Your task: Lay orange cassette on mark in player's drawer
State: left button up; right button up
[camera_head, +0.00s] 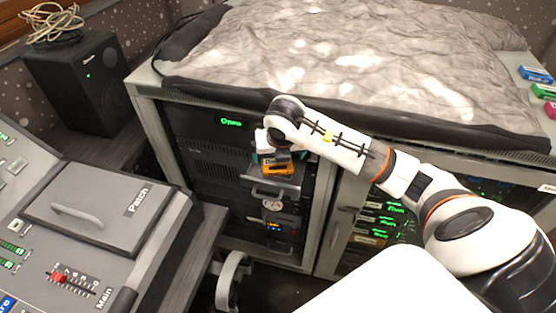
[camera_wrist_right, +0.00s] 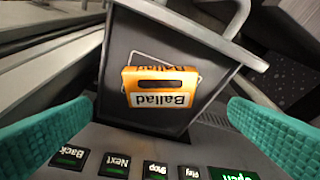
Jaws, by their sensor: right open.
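The orange cassette (camera_wrist_right: 160,86), labelled "Ballad", lies in the player's open drawer (camera_wrist_right: 126,42). A thin white outline, the mark (camera_wrist_right: 200,79), shows around parts of it; the cassette covers the rest. The cassette sits a little askew to that outline. My right gripper (camera_wrist_right: 158,112) is open, its teal fingers apart on either side, with the cassette in view between and beyond them, not gripped. In the head view the orange cassette (camera_head: 279,169) shows just below my right gripper (camera_head: 272,157), at the drawer (camera_head: 270,187). My left gripper is not in view.
The player's button row (camera_wrist_right: 115,163) runs close below the fingers. The drawer handle (camera_wrist_right: 236,18) sticks out at the far end. A padded cloth (camera_head: 330,50) covers the rack top, with several coloured cassettes (camera_head: 535,74) at right. The mixing desk (camera_head: 110,205) stands at left.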

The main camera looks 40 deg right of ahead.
jog(key=v, duration=0.6)
dwell(0.3)
